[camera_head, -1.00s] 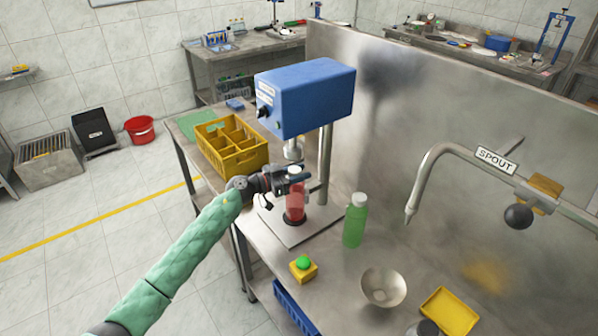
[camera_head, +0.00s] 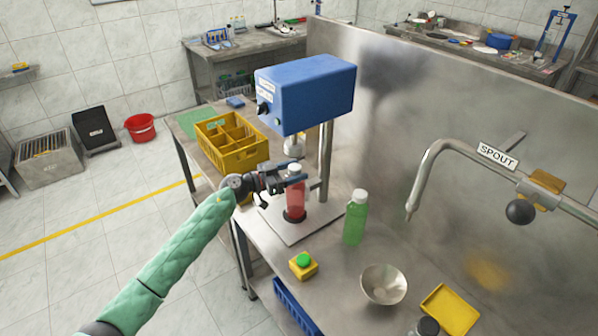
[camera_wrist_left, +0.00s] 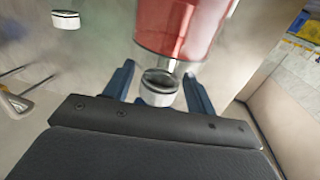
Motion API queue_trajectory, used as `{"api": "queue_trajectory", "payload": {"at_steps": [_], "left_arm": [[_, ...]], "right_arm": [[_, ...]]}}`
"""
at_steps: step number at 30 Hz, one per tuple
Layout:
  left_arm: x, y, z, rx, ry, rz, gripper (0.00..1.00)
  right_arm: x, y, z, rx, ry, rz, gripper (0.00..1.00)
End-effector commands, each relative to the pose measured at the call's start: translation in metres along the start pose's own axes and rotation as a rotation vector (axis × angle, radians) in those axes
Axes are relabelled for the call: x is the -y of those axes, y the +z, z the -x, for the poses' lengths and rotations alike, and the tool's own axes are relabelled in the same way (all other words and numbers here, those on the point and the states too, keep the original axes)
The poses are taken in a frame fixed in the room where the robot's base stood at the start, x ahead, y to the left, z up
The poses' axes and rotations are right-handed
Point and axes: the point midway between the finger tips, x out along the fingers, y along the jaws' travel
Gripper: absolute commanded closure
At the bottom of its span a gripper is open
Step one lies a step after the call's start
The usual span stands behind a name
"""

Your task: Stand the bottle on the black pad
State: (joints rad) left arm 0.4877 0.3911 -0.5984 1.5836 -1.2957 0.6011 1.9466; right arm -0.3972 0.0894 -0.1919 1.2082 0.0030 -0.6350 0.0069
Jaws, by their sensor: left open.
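The bottle (camera_head: 296,202) is red with a white cap (camera_head: 294,171) and stands upright under the blue press head. The black pad (camera_head: 293,219) shows as a dark rim around its base, on a pale metal plate. My left gripper (camera_head: 292,183) is at the bottle's upper part, just below the cap. In the left wrist view its two blue fingers (camera_wrist_left: 160,92) are apart, with the white cap (camera_wrist_left: 159,84) between them and the red body beyond. Whether the fingers touch the bottle cannot be told. My right gripper is not in view.
The blue press (camera_head: 304,95) hangs close above the bottle, with its post behind. A green bottle (camera_head: 355,219) stands to the right. A yellow divided crate (camera_head: 232,150) stands to the left. A button box (camera_head: 303,266), a bowl (camera_head: 384,284) and the spout (camera_head: 425,175) are nearer or right.

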Motion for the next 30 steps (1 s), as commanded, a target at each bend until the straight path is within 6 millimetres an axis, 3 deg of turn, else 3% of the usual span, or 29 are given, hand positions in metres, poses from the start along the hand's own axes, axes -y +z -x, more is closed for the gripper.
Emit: {"api": "queue_trajectory", "payload": {"at_steps": [2, 15, 21, 30], "left_arm": [[0.0, 0.003, 0.013, 0.002, 0.0, -0.003, 0.44], [0.0, 0.003, 0.083, 0.002, 0.0, -0.001, 0.44], [-0.001, 0.001, 0.099, 0.001, 0.001, -0.001, 0.44], [-0.001, 0.0, 0.102, 0.0, 0.001, 0.0, 0.44]], "right_arm": [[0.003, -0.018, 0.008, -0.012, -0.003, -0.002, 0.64], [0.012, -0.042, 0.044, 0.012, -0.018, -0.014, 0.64], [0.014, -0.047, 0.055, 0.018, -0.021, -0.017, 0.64], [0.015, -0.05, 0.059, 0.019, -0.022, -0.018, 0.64]]}}
